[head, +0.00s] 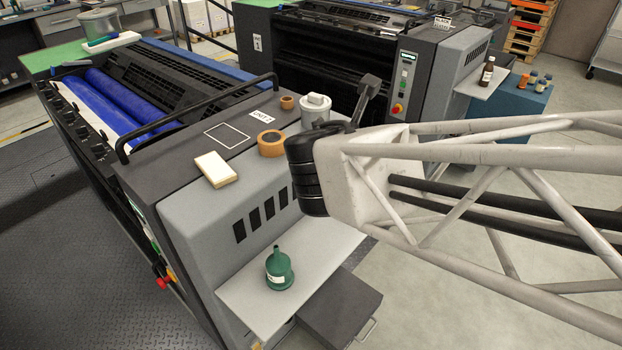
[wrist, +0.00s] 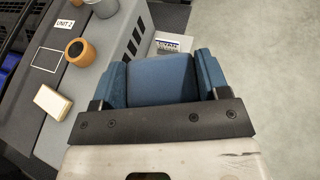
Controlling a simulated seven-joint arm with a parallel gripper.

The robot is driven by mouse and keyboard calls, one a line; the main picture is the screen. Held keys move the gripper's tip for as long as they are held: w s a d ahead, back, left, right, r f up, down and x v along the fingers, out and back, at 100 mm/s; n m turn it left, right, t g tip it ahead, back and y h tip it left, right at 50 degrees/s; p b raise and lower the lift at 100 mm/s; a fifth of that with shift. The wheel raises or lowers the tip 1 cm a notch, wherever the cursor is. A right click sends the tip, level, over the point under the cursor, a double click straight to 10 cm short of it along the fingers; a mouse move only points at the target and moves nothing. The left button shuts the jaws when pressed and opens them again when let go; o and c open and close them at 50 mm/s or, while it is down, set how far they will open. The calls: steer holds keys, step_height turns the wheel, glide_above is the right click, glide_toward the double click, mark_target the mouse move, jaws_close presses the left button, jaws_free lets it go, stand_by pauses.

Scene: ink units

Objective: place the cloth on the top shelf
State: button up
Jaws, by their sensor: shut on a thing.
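My gripper (wrist: 160,90) is shut on a blue thing (wrist: 160,75), seemingly the cloth, which fills the space between the fingers in the wrist view. Blue pieces also show at both sides of it; I cannot tell whether they are finger pads or cloth. A light side shelf (head: 240,305) sticks out below the unit's vents. I cannot tell which surface is the top shelf.
The near unit's top carries a pale block (head: 216,169), an orange tape roll (head: 271,143), a grey can (head: 315,108) and a white outlined square (head: 227,134). A green funnel-topped container (head: 279,269) stands on the side shelf. A wheeled rack (head: 606,45) stands far right.

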steer(key=shift+s+d+f, duration=0.2)
steer(key=shift+s+f, duration=0.1)
steer(key=shift+s, duration=0.2)
steer(key=shift+s+d+f, duration=0.2)
steer(key=shift+s+f, duration=0.05)
steer(key=shift+s, duration=0.25)
step_height(320, 180, down, 32)
steer(key=shift+w, duration=0.2)
glide_above(328, 233)
steer(key=shift+f, duration=0.7)
steer(key=shift+f, duration=0.1)
stand_by(0.3)
steer(key=shift+f, duration=1.65)
steer(key=shift+f, duration=0.15)
